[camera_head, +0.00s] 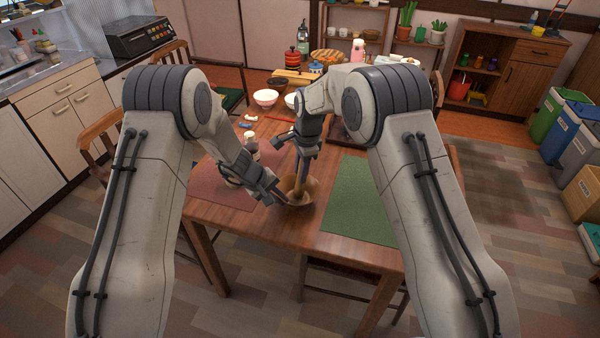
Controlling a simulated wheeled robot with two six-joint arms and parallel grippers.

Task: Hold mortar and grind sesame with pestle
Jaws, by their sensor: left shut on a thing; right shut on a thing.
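The brown mortar (305,198) stands on the wooden table (290,229), near its front edge and between two placemats. My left gripper (272,197) is shut on the left side of the mortar's rim. My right gripper (303,163) is above the mortar and shut on the wooden pestle (301,176). The pestle stands roughly upright with its lower end inside the mortar. The sesame inside is too small and too shaded to make out.
A reddish placemat (215,185) lies left of the mortar and a green placemat (350,203) lies right. A bottle (250,140) stands behind my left gripper. Bowls (265,98) and other items fill the table's far end. Chairs (100,140) stand around the table.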

